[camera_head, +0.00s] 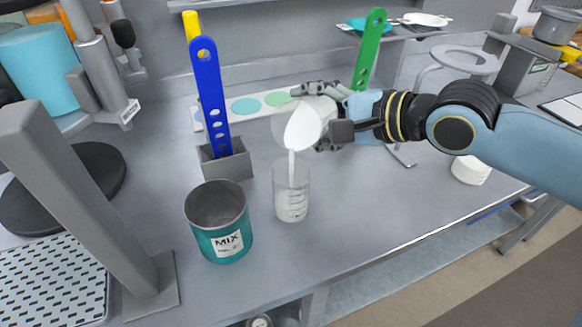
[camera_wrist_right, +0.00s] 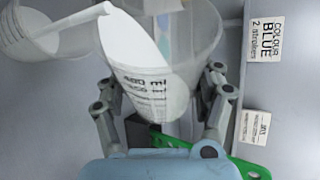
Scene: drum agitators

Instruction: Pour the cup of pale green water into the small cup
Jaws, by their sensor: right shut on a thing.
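My right gripper (camera_head: 328,112) is shut around a translucent cup (camera_head: 302,124), which is strongly tilted with its mouth toward the left. The liquid inside looks white, with no clear green tint. A thin stream (camera_head: 291,162) runs from its lip down into the small clear graduated cup (camera_head: 291,198). The small cup stands upright on the table below and holds pale liquid. In the right wrist view the held cup (camera_wrist_right: 160,85) shows volume marks between the fingers, and the stream reaches the small cup (camera_wrist_right: 28,42) at upper left. My left gripper is out of view.
A teal MIX can (camera_head: 220,225) stands just left of the small cup. Behind are a blue perforated paddle (camera_head: 208,85) in a grey holder (camera_head: 226,162), a green paddle (camera_head: 368,50) and a colour-dot strip (camera_head: 245,106).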

